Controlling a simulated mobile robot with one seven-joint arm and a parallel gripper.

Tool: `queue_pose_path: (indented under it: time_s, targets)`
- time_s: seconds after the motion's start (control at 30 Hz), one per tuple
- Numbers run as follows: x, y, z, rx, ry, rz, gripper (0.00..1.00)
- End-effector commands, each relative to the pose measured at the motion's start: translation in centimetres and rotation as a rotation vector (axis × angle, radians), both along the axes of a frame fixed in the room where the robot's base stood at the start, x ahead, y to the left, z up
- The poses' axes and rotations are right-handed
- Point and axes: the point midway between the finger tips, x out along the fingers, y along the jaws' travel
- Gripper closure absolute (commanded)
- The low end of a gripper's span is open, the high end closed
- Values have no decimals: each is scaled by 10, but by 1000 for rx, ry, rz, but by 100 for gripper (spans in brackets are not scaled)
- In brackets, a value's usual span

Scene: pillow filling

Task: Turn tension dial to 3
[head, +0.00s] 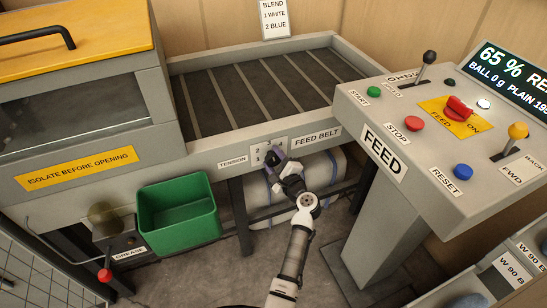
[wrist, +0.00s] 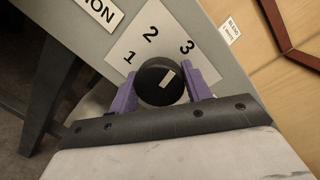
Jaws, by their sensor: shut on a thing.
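The tension dial (wrist: 161,82) is a round black knob with a white pointer line, on a pale plate (wrist: 121,41) marked 1, 2 and 3. The pointer is angled up and right, roughly toward the 3 (wrist: 187,46). My gripper (wrist: 163,86) is shut on the dial, with one purple finger on each side of it. In the head view my gripper (head: 275,157) is at the plate beside the TENSION label (head: 233,161), and it hides most of the dial.
The FEED console (head: 405,115) stands to the right, with buttons and levers. A green bin (head: 178,213) hangs to the left below the feed belt (head: 255,93).

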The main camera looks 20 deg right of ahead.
Motion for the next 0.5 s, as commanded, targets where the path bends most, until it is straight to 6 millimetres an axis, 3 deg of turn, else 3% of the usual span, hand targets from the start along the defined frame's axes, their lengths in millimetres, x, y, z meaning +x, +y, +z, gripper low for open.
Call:
queue_pose_path:
  time_s: [0.5]
  targets:
    - [-1, 0, -2, 217, 11, 0, 74]
